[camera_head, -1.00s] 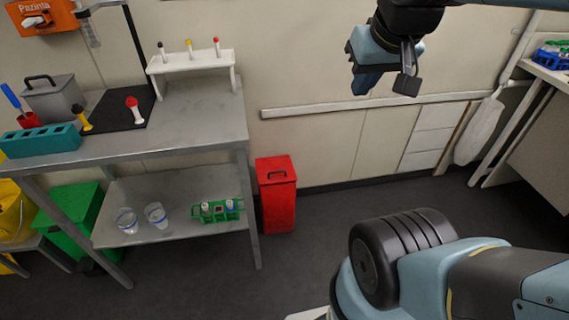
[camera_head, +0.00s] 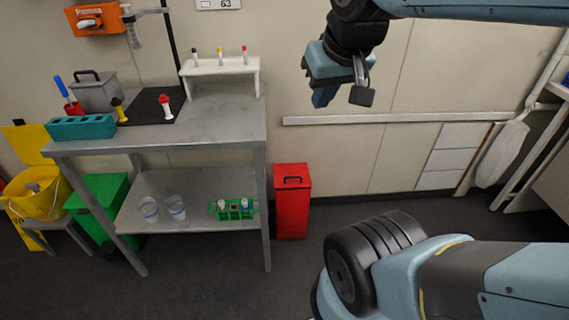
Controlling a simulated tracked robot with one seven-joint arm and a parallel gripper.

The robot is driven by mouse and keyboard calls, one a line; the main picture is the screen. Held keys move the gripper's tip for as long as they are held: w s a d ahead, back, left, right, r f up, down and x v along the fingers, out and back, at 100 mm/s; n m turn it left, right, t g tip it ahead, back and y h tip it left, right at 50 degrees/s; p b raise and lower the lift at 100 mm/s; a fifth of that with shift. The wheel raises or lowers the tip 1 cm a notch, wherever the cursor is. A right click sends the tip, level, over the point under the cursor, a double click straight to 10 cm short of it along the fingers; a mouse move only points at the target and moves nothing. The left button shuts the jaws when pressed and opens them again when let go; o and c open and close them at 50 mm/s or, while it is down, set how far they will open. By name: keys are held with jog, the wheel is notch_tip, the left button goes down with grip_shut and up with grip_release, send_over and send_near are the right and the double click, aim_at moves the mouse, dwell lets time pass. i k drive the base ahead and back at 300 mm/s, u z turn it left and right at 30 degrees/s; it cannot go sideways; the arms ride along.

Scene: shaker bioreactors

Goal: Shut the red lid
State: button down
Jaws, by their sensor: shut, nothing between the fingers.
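The red bin (camera_head: 292,214) stands on the floor just right of the grey bench. Its red lid (camera_head: 292,171), with a dark handle, appears to lie flat across the top; I cannot tell whether it is fully seated. My gripper (camera_head: 342,95) is shut and empty. It hangs in the air in front of the wall, above and to the right of the red bin in the picture, and touches nothing.
The grey bench (camera_head: 215,125) holds a white rack (camera_head: 222,67), a teal block (camera_head: 80,127) and a grey box (camera_head: 98,93). Its lower shelf holds cups and a green rack (camera_head: 235,209). A green bin (camera_head: 100,200) and yellow bucket (camera_head: 40,195) stand left. Floor right of the red bin is clear.

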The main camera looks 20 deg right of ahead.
aim_at(286, 175)
jog(key=u, duration=0.1)
jog(key=i, duration=1)
jog(key=z, duration=0.1)
